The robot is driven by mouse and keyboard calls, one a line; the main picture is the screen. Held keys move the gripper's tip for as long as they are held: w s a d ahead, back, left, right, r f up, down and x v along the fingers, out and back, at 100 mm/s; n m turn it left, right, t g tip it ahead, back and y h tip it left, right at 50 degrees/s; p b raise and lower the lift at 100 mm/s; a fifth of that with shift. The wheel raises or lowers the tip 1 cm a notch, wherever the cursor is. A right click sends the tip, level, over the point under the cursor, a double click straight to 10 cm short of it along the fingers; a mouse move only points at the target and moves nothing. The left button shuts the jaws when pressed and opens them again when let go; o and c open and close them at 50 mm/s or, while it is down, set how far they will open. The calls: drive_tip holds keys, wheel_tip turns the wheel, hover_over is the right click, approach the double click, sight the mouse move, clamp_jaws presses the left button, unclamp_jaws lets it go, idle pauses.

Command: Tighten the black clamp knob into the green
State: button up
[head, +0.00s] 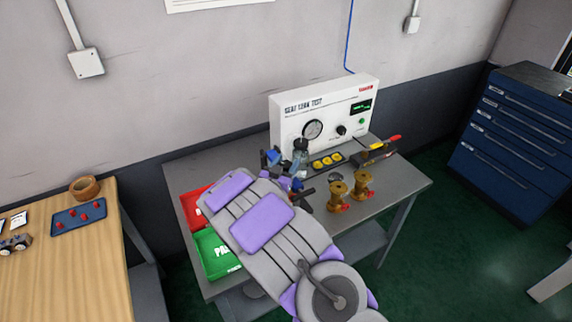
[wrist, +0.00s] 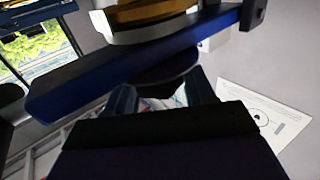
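In the wrist view a dark round knob (wrist: 165,74) sits under a slanting blue bar (wrist: 95,78). A brass and pale round part (wrist: 145,18) rests above the bar. My gripper (wrist: 163,98) is right below the knob, its two fingers apart, one at each side of the knob's underside. I cannot tell whether they touch it. In the head view my gripper (head: 286,180) is among blue and dark parts at the middle of the grey bench, mostly hidden by my arm. The knob cannot be made out there. The test box (head: 290,123) has a round gauge (head: 313,129) and a lit green display (head: 361,107).
Brass valves (head: 338,196) with red handles stand right of my gripper. Yellow discs (head: 327,161) and a red-tipped tool (head: 376,151) lie behind them. A red bin (head: 191,210) and a green bin (head: 213,262) are left on the grey bench (head: 407,182). The bench's right end is clear.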

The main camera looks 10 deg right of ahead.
drive_tip(key=c, duration=0.6)
drive_tip(key=shift+r+h+p, duration=0.1)
drive_tip(key=shift+h+p, duration=0.2)
drive_tip(key=shift+p, duration=0.25)
